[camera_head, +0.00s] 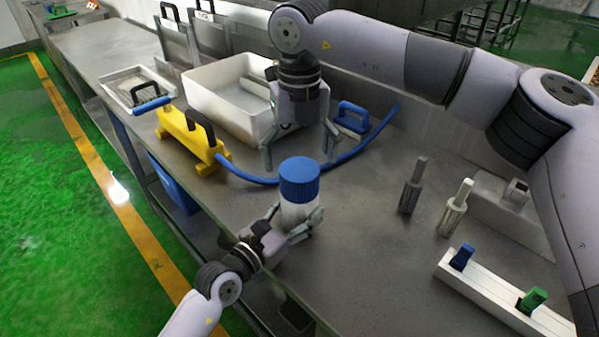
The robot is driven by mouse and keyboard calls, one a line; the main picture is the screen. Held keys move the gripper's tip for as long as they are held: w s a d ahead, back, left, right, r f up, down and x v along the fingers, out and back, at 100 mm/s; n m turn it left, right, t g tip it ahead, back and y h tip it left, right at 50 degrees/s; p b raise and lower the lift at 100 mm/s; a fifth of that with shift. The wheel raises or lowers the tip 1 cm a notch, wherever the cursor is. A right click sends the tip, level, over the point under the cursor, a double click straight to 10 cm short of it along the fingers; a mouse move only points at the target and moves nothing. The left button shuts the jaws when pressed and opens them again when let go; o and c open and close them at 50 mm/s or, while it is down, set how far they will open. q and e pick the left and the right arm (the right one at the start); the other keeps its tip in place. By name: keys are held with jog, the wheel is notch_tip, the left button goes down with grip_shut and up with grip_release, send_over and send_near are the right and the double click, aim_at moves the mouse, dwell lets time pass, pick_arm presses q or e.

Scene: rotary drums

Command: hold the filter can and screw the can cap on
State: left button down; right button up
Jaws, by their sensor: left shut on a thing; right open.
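The filter can (298,211) is a white cylinder standing upright near the front edge of the metal bench. The blue ribbed can cap (299,180) sits on top of it. I cannot tell how tightly the cap is seated. My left gripper (301,226) is shut around the can's lower body from the front. My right gripper (299,155) points down above and just behind the cap. Its fingers are spread apart, one on each side, with nothing between them. The can's base is partly hidden by the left gripper.
Two metal posts (411,190) and a white rack (490,292) with blue and green pieces are right.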

notch_tip(320, 180, up, 6)
jog(key=shift+r, duration=0.2)
pick_arm(q)
jog(key=shift+c, duration=2.4)
grip_release()
jog(key=shift+a, duration=0.1)
jog(key=v, duration=1)
jog(key=shift+s+a, duration=0.1)
jog(key=shift+s, duration=0.15)
jog(key=shift+s+a, duration=0.45)
jog(key=shift+s, duration=0.1)
